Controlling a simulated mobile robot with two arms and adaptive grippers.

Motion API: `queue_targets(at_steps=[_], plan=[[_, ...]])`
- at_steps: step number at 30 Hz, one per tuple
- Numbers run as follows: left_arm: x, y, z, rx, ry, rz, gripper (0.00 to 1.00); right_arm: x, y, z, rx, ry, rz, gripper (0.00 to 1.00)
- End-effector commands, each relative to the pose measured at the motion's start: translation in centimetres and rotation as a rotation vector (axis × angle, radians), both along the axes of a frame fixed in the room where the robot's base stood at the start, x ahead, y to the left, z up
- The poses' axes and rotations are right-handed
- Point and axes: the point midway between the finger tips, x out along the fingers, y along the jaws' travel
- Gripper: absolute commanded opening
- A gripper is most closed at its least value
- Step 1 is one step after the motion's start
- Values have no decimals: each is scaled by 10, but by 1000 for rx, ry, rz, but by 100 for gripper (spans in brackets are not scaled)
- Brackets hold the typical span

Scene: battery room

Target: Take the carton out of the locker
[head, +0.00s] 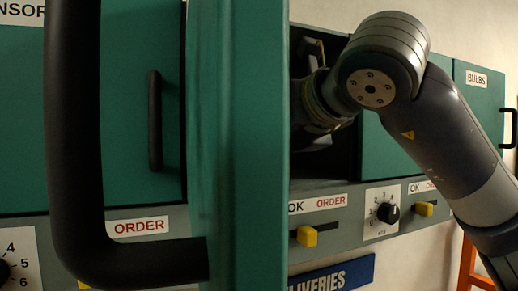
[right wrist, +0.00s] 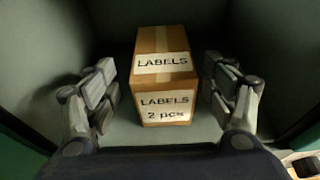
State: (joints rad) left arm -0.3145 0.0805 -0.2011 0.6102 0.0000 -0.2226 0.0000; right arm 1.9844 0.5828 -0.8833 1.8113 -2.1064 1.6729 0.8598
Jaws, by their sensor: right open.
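The brown carton (right wrist: 163,39), with white LABELS stickers, stands upright inside the open locker (right wrist: 107,20) in the right wrist view. My right gripper (right wrist: 160,70) is open, with one finger on each side of the carton and a visible gap on both sides. In the head view my right arm reaches into the dark locker opening (head: 325,168), and the carton is hidden there. The open green locker door (head: 240,150) stands edge-on in front, left of the opening. My left gripper does not show.
The door's large black handle (head: 78,150) fills the near left. Closed green lockers stand on both sides, one marked BULBS (head: 477,78). Below the opening runs a grey strip with a yellow slider (head: 307,236) and a black knob (head: 388,213).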

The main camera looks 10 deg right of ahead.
Motion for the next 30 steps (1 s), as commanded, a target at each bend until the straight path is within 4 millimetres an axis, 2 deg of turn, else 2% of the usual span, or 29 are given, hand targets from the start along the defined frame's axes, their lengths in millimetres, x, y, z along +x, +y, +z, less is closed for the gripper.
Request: queue_targets(at_steps=[9,15,22,30], plan=[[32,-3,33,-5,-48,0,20,33,2,-3,-1,4,-1,77],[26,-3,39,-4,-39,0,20,50,5,-11,0,2,1,77],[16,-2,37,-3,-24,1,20,50,6,-13,0,1,1,77],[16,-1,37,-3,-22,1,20,50,6,-13,0,1,1,17]])
